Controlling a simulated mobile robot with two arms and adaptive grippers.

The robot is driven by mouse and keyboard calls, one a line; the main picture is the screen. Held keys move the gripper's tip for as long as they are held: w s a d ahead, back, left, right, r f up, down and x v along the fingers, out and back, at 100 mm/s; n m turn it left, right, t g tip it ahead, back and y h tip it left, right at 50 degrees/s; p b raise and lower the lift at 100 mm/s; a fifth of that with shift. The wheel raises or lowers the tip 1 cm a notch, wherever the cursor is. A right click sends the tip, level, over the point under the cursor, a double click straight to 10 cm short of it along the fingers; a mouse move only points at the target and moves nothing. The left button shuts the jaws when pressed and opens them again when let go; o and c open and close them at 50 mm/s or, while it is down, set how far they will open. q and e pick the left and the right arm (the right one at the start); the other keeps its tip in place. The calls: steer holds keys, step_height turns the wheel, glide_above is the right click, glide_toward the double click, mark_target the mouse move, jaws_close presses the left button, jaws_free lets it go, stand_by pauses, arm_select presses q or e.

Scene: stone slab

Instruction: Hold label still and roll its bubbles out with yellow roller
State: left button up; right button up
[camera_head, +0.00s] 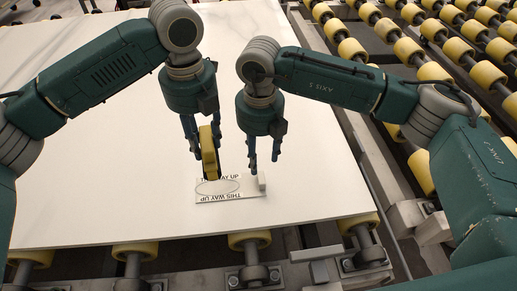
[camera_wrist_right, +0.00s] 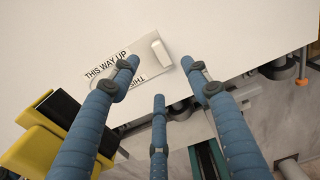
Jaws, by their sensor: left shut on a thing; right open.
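The white label (camera_head: 240,195) lies on the stone slab (camera_head: 85,150) near its front edge, with THIS WAY UP printed along it and an oval outline at its left part. A small pale block-like piece (camera_head: 262,181) sits at its right end; it also shows in the right wrist view (camera_wrist_right: 160,52). My left gripper (camera_head: 203,138) is shut on the yellow roller (camera_head: 209,152), held upright at the label's far edge; whether it touches is unclear. The roller shows at the lower left in the right wrist view (camera_wrist_right: 38,140). My right gripper (camera_head: 264,160) is open and empty above the label's right end.
Rows of yellow conveyor rollers (camera_head: 437,72) run along the right, beyond the slab's edge. More rollers (camera_head: 135,250) and metal supports lie below the front edge. The slab's left part is bare.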

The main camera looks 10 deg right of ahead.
mark_target(259, 177)
step_height(259, 177, down, 10)
steer(key=shift+a+r, duration=0.1)
stand_by(0.4)
jaws_close()
stand_by(0.3)
stand_by(0.8)
